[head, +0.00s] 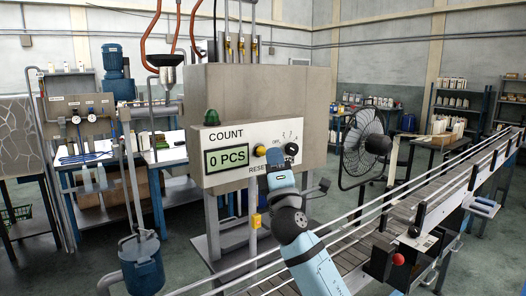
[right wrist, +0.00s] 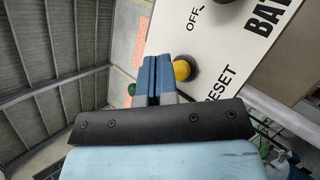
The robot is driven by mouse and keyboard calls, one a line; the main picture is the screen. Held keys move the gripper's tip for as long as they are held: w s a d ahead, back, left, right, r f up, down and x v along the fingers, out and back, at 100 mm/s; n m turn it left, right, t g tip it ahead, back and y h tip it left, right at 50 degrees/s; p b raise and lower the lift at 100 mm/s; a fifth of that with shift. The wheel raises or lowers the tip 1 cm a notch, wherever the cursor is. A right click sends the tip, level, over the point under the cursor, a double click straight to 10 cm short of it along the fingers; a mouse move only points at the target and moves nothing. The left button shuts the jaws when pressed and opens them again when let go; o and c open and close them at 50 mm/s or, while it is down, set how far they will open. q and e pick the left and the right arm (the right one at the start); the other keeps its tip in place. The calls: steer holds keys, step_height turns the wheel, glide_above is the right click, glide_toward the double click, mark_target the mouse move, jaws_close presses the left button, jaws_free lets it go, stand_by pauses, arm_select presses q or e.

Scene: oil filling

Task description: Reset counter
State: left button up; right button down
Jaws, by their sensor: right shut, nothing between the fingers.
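The counter panel (head: 229,137) is a white plate on the front of a grey machine box, and its green display (head: 228,158) reads "0 PCS" under the word COUNT. A yellow button (head: 260,151) sits right of the display, above the partly hidden RESET label. It also shows in the right wrist view (right wrist: 184,70). My right gripper (head: 274,157) is shut and empty in front of the panel, its tips close beside the yellow button. In the right wrist view its blue fingers (right wrist: 157,68) partly cover the button; I cannot tell whether they touch. My left gripper is out of view.
A black knob (head: 291,149) is right of the gripper, and a green dome lamp (head: 211,117) sits at the panel's upper left. A conveyor (head: 400,205) runs along the right, with a red button box (head: 383,260) on its near side. A blue bucket (head: 142,265) is at lower left.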

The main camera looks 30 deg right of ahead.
steer(key=shift+s+y, duration=0.1)
steer(key=shift+y, duration=0.2)
steer(key=s, duration=0.2)
steer(key=s+p, duration=0.1)
steer(key=s, duration=0.2)
steer(key=shift+d, duration=0.2)
stand_by(0.6)
